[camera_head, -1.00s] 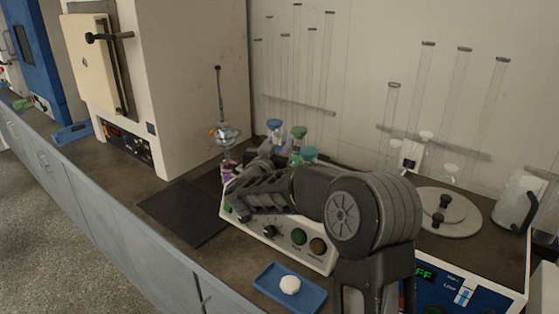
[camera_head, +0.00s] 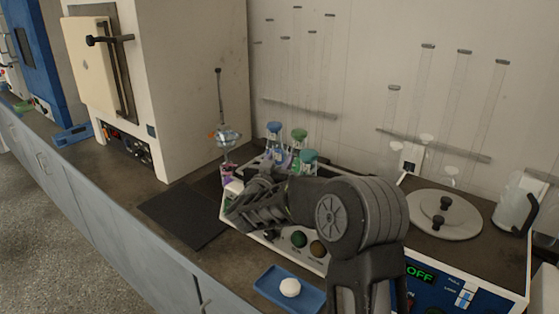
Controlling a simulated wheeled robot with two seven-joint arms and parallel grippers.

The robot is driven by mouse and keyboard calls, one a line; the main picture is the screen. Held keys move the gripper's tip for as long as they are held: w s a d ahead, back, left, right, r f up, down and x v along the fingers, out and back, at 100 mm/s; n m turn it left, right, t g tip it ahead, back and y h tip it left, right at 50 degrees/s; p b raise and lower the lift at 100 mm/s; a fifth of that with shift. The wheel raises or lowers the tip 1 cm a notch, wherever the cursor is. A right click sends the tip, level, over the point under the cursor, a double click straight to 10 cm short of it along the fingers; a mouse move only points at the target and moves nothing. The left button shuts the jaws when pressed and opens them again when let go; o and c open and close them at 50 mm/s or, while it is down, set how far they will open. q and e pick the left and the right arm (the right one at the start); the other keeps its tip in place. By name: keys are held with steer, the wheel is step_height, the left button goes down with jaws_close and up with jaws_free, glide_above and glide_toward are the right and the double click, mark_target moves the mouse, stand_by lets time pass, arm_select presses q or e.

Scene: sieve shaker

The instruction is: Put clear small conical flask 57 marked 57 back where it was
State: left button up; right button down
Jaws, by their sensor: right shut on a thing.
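My right gripper (camera_head: 238,212) is shut, low over the left end of a white shaker-like machine (camera_head: 284,246) with knobs on its front. My forearm and wrist cover most of the machine's top. I cannot make out the clear small conical flask 57 or its mark; the hand hides what is between the fingers. Several capped vessels stand behind my wrist, among them one with a blue cap (camera_head: 274,128) and ones with green (camera_head: 299,135) and teal (camera_head: 308,156) caps. My left gripper is not in view.
A glass vessel with a tall rod (camera_head: 227,138) stands just behind the gripper, above a small pink container (camera_head: 226,173). A dark mat (camera_head: 181,214) lies left, and a blue tray (camera_head: 270,283) in front. A device reading OFF (camera_head: 421,275) stands right.

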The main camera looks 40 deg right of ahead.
steer(key=c, duration=0.9)
jaws_free()
steer(key=shift+o, duration=0.2)
steer(key=shift+r, duration=0.1)
steer(key=b+v, duration=0.1)
steer(key=v, duration=1.1)
